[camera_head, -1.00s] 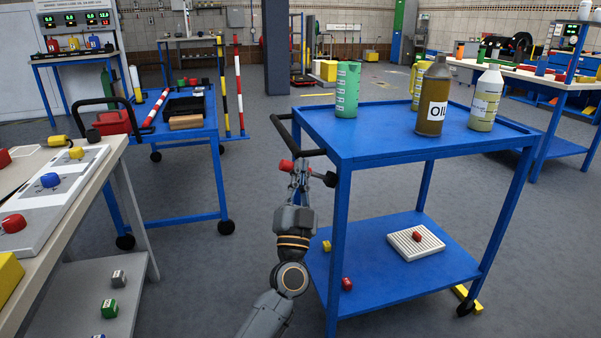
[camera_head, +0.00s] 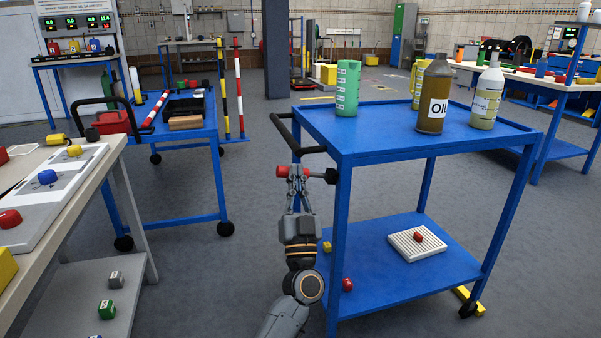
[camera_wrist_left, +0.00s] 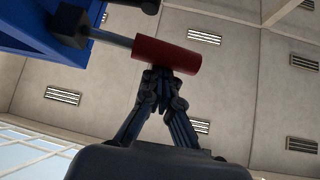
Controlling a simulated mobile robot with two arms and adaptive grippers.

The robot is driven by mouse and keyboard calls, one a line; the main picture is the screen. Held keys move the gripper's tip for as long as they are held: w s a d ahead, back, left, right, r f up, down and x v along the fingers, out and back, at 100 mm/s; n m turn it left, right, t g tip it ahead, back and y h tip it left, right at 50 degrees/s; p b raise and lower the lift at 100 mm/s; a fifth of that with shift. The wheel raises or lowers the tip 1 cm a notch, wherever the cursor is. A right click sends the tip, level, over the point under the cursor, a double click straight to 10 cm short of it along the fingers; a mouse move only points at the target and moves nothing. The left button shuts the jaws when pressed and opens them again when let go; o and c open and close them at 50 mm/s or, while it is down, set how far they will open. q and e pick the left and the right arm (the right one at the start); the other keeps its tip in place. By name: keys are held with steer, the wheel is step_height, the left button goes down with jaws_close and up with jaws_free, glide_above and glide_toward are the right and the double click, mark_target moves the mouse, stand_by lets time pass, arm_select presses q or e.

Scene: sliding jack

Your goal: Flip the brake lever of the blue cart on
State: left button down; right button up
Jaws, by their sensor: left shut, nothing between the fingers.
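The blue cart (camera_head: 420,143) stands right of centre in the head view. The brake lever has a red cylindrical handle (camera_head: 293,171) on a thin rod. The rod runs to a black mount (camera_head: 331,176) at the cart's near left leg. My left gripper (camera_head: 297,190) is shut and empty, just below the handle. In the left wrist view the red handle (camera_wrist_left: 166,54) lies across the left gripper's fingertips (camera_wrist_left: 163,74). The tips are at or very near its underside; contact is not clear. My right gripper is not in view.
A second blue cart (camera_head: 180,135) and a workbench (camera_head: 75,215) stand left. Floor between is clear.

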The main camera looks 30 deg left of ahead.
arm_select(q)
step_height(320, 180, down, 6)
steer(key=n+g+y+b, duration=0.1)
steer(key=n+g+y, duration=0.5)
steer(key=n, duration=0.5)
steer(key=shift+w+f+g+y, duration=0.15)
steer(key=shift+g+y, duration=0.25)
steer(key=shift+g, duration=0.7)
steer(key=shift+d+f, duration=0.1)
steer(key=shift+f, duration=0.05)
